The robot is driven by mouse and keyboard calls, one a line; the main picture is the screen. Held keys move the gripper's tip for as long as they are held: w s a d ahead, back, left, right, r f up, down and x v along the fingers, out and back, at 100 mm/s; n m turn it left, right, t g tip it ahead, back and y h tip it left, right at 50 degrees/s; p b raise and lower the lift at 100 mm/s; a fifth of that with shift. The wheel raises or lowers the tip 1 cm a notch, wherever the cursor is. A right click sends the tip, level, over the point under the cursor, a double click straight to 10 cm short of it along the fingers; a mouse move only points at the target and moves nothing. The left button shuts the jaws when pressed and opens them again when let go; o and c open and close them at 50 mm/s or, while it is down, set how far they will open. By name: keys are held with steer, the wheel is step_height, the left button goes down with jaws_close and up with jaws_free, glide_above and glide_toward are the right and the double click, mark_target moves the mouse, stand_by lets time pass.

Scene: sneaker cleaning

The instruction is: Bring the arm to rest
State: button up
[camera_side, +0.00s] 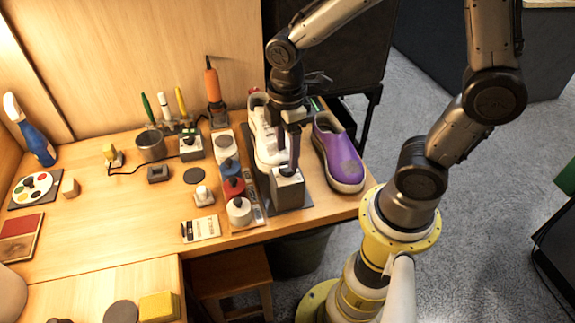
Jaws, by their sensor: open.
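My gripper (289,146) is at the end of my arm, pointing down at the right part of the wooden table. Its jaws are open, just above a grey block-shaped holder (288,192) with a pale top. Whether the fingertips touch anything in the holder is too small to tell. A white sneaker (268,148) stands behind and to the left of the gripper, partly hidden by it. A purple shoe (341,155) stands to the right of the gripper, near the table's right edge.
Several small jars, including a red one (233,189), stand left of the holder. An orange-handled tool (213,90) stands upright at the back. A blue spray bottle (32,135) is at far left. The wooden table (120,220) has free room front left. A stool (230,277) is below.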

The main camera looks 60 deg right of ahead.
steer(key=shift+r, duration=0.25)
steer(key=r, duration=0.1)
steer(key=r+t, duration=0.1)
steer(key=r, duration=0.1)
steer(key=shift+w+d+r, duration=0.2)
steer(key=shift+d+r, duration=0.05)
steer(key=shift+r, duration=0.05)
steer(key=s+d+r+m+t, duration=0.1)
steer(key=s+r+m+t, duration=0.3)
steer(key=s+r+m, duration=0.4)
steer(key=shift+s+d+r+m+t, duration=0.15)
steer(key=shift+s+d+m+t, duration=0.2)
steer(key=shift+s+m, duration=0.95)
steer(key=shift+w, duration=0.25)
